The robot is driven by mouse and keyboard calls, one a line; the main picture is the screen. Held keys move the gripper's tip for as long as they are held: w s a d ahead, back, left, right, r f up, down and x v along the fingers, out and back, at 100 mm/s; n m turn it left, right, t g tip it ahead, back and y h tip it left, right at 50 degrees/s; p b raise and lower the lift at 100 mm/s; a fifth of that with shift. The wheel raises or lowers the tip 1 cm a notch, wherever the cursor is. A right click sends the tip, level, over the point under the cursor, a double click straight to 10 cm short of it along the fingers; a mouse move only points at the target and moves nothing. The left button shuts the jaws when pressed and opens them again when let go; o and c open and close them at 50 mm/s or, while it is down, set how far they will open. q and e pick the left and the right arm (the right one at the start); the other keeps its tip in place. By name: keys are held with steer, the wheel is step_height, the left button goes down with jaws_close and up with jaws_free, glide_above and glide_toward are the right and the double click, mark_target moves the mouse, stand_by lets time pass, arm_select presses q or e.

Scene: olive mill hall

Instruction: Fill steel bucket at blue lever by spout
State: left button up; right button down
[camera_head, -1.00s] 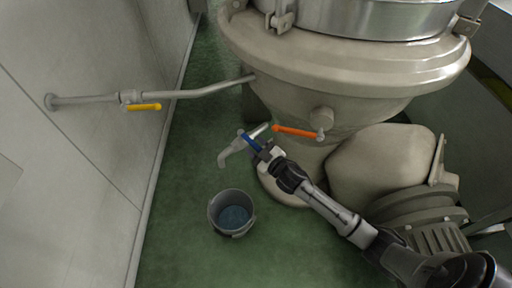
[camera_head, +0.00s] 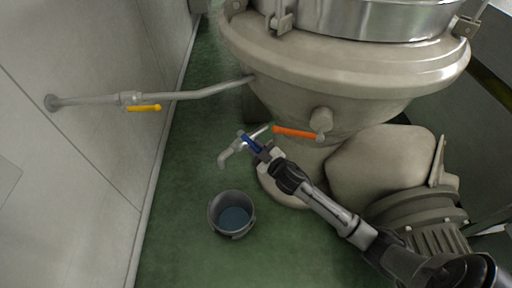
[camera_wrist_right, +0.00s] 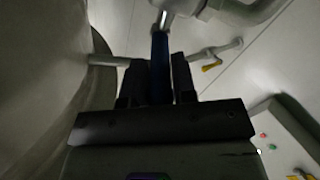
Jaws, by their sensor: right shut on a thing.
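The steel bucket (camera_head: 246,224) stands upright on the green floor, below the spout in the head view. Its inside shows a blue-grey surface that looks like liquid. The pale curved spout (camera_head: 229,156) comes from the machine's base and its mouth points down towards the bucket. I cannot make out a stream. My right gripper (camera_head: 264,153) is shut on the blue lever (camera_head: 247,139) at the spout's pipe. In the right wrist view the blue lever (camera_wrist_right: 160,53) sits between the two dark fingers. My left gripper is out of view.
An orange lever (camera_head: 295,132) is on the big beige machine (camera_head: 350,80) just right of the blue one. A yellow lever (camera_head: 144,108) hangs on the wall pipe (camera_head: 85,100) at the left. The green floor around the bucket is clear.

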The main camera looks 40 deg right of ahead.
steer(key=shift+a+m+h, duration=0.35)
steer(key=shift+m+h, duration=0.15)
steer(key=shift+h, duration=0.3)
steer(key=shift+w+a+m+h, duration=0.1)
steer(key=shift+a+m+h, duration=0.6)
steer(key=shift+h, duration=0.5)
steer(key=shift+d+g, duration=0.1)
steer(key=shift+g, duration=0.2)
steer(key=c, duration=1)
jaws_free()
steer(key=shift+c, duration=0.2)
